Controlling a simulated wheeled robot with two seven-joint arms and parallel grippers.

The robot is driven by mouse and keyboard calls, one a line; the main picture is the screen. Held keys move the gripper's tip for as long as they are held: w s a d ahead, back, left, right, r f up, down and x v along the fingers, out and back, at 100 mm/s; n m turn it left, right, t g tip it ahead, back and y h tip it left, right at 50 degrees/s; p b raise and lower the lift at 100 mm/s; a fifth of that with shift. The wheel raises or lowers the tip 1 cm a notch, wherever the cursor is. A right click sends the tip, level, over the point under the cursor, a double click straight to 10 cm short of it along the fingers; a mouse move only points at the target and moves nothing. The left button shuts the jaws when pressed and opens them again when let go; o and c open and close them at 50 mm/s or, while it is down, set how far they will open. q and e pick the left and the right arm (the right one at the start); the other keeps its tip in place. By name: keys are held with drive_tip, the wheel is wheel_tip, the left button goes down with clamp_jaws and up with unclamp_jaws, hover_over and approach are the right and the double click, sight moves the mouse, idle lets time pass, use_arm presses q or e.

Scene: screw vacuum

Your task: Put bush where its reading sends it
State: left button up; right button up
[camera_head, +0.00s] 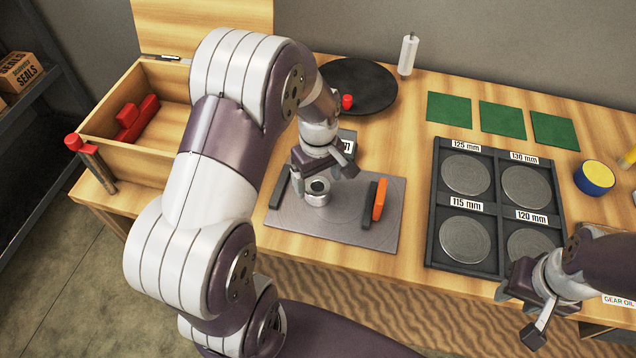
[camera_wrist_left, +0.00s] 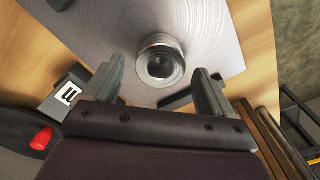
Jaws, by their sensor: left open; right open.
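The bush (camera_head: 317,192), a short grey metal ring with a dark bore, stands on the grey plate (camera_head: 350,235) of a measuring station. It also shows in the left wrist view (camera_wrist_left: 161,62). My left gripper (camera_head: 325,160) is open just above and behind the bush; its fingertips (camera_wrist_left: 160,75) lie to either side of it in the wrist view, not closed on it. A display (camera_head: 348,140) behind is mostly hidden by my gripper, so its reading is unreadable. A dark tray (camera_head: 434,215) has compartments labelled 125, 130, 115 and 120 mm. My right gripper (camera_head: 525,305) is open and empty near the front edge.
An orange block (camera_head: 380,199) and dark bars stand on the plate. A wooden box (camera_head: 140,158) with red pieces is left. A black round dish (camera_head: 365,85), white roll (camera_head: 408,54), green squares (camera_head: 449,109) and yellow-blue tin (camera_head: 594,178) lie around.

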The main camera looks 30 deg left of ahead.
use_arm(q)
wheel_tip(320, 180, up, 9)
drive_tip(key=s+d+f+m, duration=0.1)
drive_tip(key=s+d+m, duration=0.1)
drive_tip(key=s+m, duration=0.3)
drive_tip(key=s+d+f+m+t, duration=0.1)
drive_tip(key=s+d+m, duration=0.2)
drive_tip(key=s+m, duration=0.2)
drive_tip(key=shift+d+f+m+p, duration=0.2)
drive_tip(key=shift+d+m+p, duration=0.1)
drive_tip(key=shift+m, duration=0.6)
